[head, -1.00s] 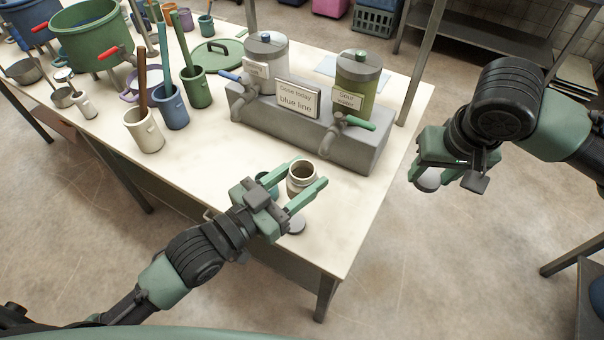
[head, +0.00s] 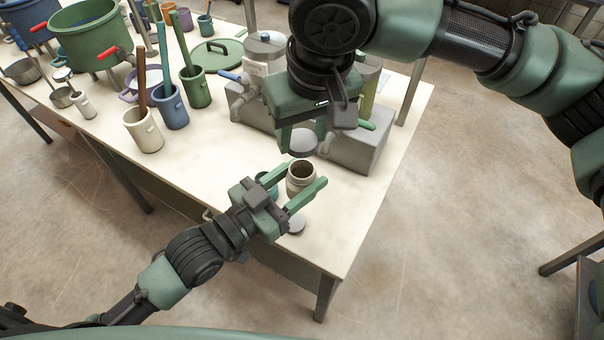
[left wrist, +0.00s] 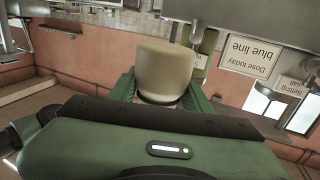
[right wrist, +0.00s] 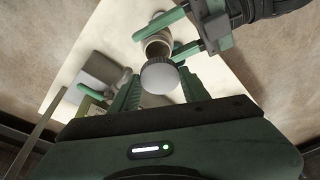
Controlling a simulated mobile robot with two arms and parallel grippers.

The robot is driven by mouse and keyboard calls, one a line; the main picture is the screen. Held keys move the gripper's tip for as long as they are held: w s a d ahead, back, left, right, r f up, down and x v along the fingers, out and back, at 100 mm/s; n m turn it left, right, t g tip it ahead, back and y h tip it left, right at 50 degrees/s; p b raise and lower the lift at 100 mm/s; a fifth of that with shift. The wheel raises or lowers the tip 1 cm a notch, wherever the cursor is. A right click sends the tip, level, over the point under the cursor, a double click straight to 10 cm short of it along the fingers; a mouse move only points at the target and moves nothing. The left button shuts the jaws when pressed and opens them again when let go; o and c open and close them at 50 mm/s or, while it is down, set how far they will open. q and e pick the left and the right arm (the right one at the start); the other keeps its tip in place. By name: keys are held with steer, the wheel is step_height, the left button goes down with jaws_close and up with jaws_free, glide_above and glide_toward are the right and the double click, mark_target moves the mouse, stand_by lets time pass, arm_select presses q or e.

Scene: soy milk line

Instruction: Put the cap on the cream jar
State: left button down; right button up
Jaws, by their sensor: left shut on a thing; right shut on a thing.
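The cream jar (head: 299,186) is upright and uncapped, its dark mouth facing up. My left gripper (head: 303,181) is shut on it near the table's front right corner. In the left wrist view the jar (left wrist: 161,75) is between the fingers. My right gripper (head: 303,140) points down and is shut on a round grey cap (head: 302,146), above and slightly behind the jar in the head view. In the right wrist view the cap (right wrist: 160,75) lies just below the open jar mouth (right wrist: 157,47). The cap appears apart from the jar.
Another grey round piece (head: 297,225) lies near the table's front edge. A teal item (head: 267,181) is partly hidden by my left gripper. The grey dispenser block (head: 362,148) stands behind, partly covered by my right arm. A cream mug (head: 145,132) stands left; table between is clear.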

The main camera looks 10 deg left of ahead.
mark_target(304, 162)
steer(key=shift+f, duration=0.1)
steer(key=shift+f, duration=1.9)
steer(key=shift+d, duration=0.1)
steer(key=shift+f, duration=0.85)
steer(key=shift+f, duration=0.55)
